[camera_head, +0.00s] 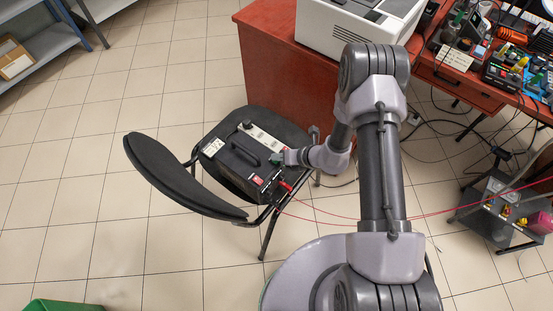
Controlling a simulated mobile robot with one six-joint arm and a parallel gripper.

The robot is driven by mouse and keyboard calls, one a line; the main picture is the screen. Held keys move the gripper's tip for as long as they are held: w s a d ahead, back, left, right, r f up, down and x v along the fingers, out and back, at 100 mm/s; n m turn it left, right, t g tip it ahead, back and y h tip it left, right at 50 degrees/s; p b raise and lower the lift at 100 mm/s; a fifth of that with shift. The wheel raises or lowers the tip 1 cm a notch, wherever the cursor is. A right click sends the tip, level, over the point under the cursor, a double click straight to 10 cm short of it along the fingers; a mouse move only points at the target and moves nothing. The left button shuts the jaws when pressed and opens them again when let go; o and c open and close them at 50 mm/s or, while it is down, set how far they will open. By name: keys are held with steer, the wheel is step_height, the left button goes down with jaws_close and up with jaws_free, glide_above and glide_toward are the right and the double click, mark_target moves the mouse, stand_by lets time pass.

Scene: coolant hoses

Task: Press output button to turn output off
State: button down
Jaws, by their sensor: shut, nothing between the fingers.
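A black power unit (227,162) with a carry handle on top lies on the seat of a black chair. Small red and pale patches show on its right-hand side, and red plugs (286,185) with leads stick out near its lower right corner. My gripper (277,159) is shut and empty, at the right edge of the unit, close to its front panel. I cannot tell whether the fingertips touch it. The output button is too small or hidden to make out.
The chair's curved backrest (180,180) rises left of the unit. A red cabinet (268,62) bearing a white machine (355,25) stands behind. Red leads run right towards a dark box (498,205). A cluttered bench (485,95) is at upper right.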

steer(key=shift+f, duration=0.15)
steer(key=shift+r+p, duration=0.3)
steer(key=shift+r, duration=0.3)
step_height(320, 180, up, 6)
steer(key=p, duration=0.4)
